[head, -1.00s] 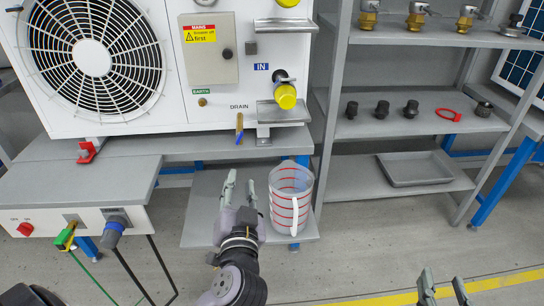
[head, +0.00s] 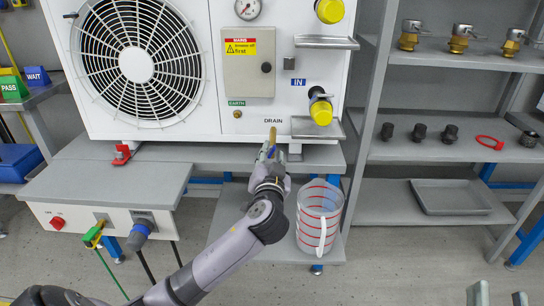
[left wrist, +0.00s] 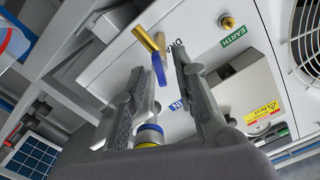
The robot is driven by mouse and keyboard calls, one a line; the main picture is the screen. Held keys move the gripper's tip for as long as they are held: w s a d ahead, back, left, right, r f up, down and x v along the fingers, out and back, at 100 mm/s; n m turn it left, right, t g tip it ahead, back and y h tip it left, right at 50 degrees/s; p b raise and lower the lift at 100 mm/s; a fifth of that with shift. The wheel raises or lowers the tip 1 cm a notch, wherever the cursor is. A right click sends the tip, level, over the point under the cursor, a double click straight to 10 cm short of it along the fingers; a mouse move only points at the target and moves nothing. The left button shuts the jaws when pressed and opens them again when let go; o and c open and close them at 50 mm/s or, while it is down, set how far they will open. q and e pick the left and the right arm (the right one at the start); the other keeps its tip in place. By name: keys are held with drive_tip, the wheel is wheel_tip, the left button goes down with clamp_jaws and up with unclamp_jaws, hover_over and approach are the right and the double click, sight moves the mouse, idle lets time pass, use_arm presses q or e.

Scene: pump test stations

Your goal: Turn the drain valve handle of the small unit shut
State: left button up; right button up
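The drain valve (head: 272,133) is a small brass fitting under the DRAIN label on the white unit. In the left wrist view its brass body (left wrist: 148,38) shows with a blue handle (left wrist: 159,71) hanging from it. My left gripper (head: 268,151) is raised right at the valve and hides the handle in the head view. In the left wrist view the left gripper (left wrist: 166,62) is open, with the blue handle between its fingertips, nearer the left finger; contact is unclear. My right gripper (head: 499,296) is open and empty at the bottom right.
A clear measuring jug (head: 318,217) with red lines stands on the low shelf below the drain. The grey shelf unit (head: 378,185) stands on the right, holding black caps and a tray.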

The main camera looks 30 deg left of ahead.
use_arm(q)
drive_tip(key=shift+w+a, duration=0.25)
drive_tip(key=shift+w, duration=0.1)
drive_tip(key=shift+c, duration=0.2)
clamp_jaws()
